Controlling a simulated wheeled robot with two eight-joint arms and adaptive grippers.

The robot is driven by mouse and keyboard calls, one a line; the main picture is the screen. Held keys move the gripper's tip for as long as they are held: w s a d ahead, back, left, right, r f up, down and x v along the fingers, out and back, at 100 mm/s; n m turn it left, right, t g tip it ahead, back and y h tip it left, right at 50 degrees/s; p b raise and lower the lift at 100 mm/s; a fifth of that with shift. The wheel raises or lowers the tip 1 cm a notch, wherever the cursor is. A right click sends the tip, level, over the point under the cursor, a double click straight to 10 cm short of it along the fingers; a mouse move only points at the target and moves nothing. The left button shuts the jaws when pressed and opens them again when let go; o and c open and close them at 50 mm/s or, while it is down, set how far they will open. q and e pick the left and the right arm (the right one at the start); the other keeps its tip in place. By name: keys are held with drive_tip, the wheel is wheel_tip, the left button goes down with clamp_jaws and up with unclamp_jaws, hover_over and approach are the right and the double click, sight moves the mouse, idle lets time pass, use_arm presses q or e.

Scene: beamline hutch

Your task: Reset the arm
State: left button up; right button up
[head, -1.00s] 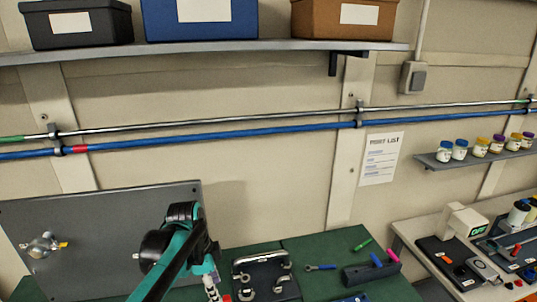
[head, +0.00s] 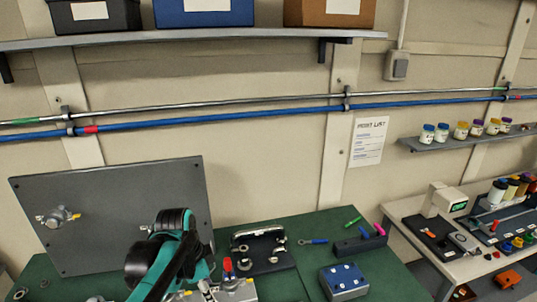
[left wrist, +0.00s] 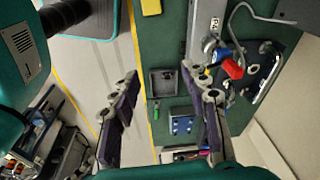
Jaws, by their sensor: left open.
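My left arm (head: 165,250) comes up from the bottom of the head view and bends down over the green bench; its gripper cannot be made out there. In the left wrist view my left gripper (left wrist: 165,95) is open, its two dark-padded fingers wide apart with nothing between them. Bench and floor show beyond the fingers. A metal fitting with a red and blue handle (left wrist: 232,68) lies beyond the right finger; it also shows in the head view (head: 228,268). My right gripper is in neither view.
The green bench (head: 310,235) carries a dark tool holder (head: 262,250), a blue block (head: 343,281) and a rack with pink pegs (head: 360,242). A grey upright panel (head: 110,215) with a valve (head: 58,217) stands at left. A white side table (head: 410,212) is at right.

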use_arm(q)
drive_tip(key=s+a+f+n+t+b, duration=0.1)
drive_tip(key=s+f+n+t+b, duration=0.2)
drive_tip(key=s+f+n+b, duration=0.3)
drive_tip(key=s+a+f+n+t+y+b, duration=0.1)
drive_tip(key=s+f+n+t+b, duration=0.1)
drive_tip(key=s+f+n+b, duration=0.4)
wheel_tip(320, 180, down, 8)
drive_tip(key=n+b, duration=0.1)
drive_tip(key=b, duration=0.4)
drive_tip(key=shift+s+t, duration=0.3)
drive_tip(key=shift+t, duration=0.1)
drive_tip(key=shift+a+r, duration=0.1)
idle(0.5)
